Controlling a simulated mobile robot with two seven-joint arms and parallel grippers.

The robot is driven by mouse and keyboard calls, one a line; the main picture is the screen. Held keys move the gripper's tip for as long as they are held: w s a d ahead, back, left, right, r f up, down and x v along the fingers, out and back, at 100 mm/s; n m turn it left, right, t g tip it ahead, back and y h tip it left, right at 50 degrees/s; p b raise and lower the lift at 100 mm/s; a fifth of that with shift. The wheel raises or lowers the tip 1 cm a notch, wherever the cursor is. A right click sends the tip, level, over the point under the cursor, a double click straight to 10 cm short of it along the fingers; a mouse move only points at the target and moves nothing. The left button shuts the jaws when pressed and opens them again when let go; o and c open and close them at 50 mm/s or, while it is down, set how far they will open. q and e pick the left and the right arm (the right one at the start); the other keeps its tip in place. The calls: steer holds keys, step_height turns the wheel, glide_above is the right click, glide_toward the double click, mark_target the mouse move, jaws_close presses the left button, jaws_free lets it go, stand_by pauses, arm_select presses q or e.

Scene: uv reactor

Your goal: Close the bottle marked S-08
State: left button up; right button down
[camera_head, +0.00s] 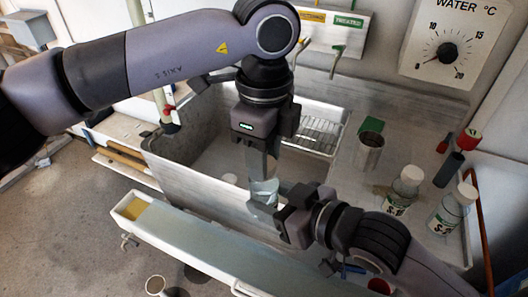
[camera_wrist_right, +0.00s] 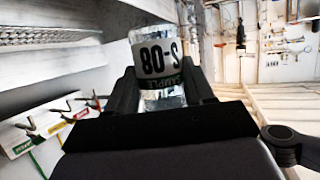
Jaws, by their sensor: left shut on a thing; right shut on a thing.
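The bottle marked S-08 (camera_wrist_right: 158,57) is clear with a white label, which reads upside down in the right wrist view. In the head view, the bottle (camera_head: 263,193) is held above the sink's front edge. My right gripper (camera_head: 275,203) is shut on it from the right; its fingers (camera_wrist_right: 163,85) flank the bottle in the right wrist view. My left gripper (camera_head: 262,172) points down from above, its fingertips shut at the bottle's top. The cap is hidden between those fingers, and I cannot see how it sits on the neck.
Two white-capped bottles (camera_head: 404,188) (camera_head: 447,212) and a metal cup (camera_head: 368,153) stand on the counter at right. The sink (camera_head: 205,140) lies behind the grippers. A long trough (camera_head: 190,232) runs in front. Valves (camera_head: 338,50) hang at the back wall.

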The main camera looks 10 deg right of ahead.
arm_select(q)
steer(key=m, duration=0.6)
steer(key=shift+m, duration=0.4)
steer(key=m, duration=1.2)
steer(key=shift+m, duration=0.4)
steer(key=m, duration=1.2)
steer(key=shift+f+m, duration=0.1)
steer(key=shift+m, duration=0.2)
steer(key=m, duration=0.4)
steer(key=shift+m, duration=0.4)
steer(key=m, duration=0.4)
steer(key=shift+m, duration=0.4)
steer(key=m, duration=0.5)
steer(key=o, duration=1.2)
steer(key=shift+c, duration=0.2)
